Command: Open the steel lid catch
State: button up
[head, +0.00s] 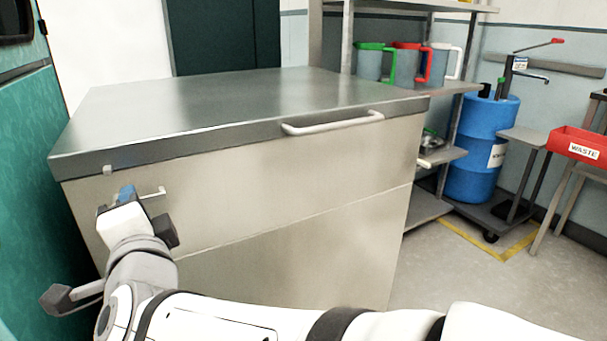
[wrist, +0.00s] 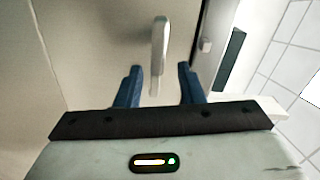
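The steel lid catch shows in the head view as a small pale lever (head: 154,193) on the left of the steel chest's front, below the lid (head: 235,100). In the wrist view the catch lever (wrist: 160,45) is a pale bar, its near end in the gap between my blue fingers. My gripper (wrist: 158,72) is open, with space visible on both sides of the lever. In the head view my gripper (head: 128,192) is at the chest's front left, close to the catch; contact cannot be told. A small block (head: 107,170) sits at the lid's lower edge. The lid is down.
A white bar handle (head: 333,124) runs along the lid's front edge. A green cabinet (head: 30,190) stands close on the left. A shelf with jugs, a blue drum (head: 483,145) and a red waste bin (head: 578,146) are at right. Floor at right front is clear.

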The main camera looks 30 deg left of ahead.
jog(key=p+v, duration=0.1)
jog(key=v, duration=0.4)
jog(key=shift+s+d, duration=0.15)
jog(key=shift+d, duration=0.2)
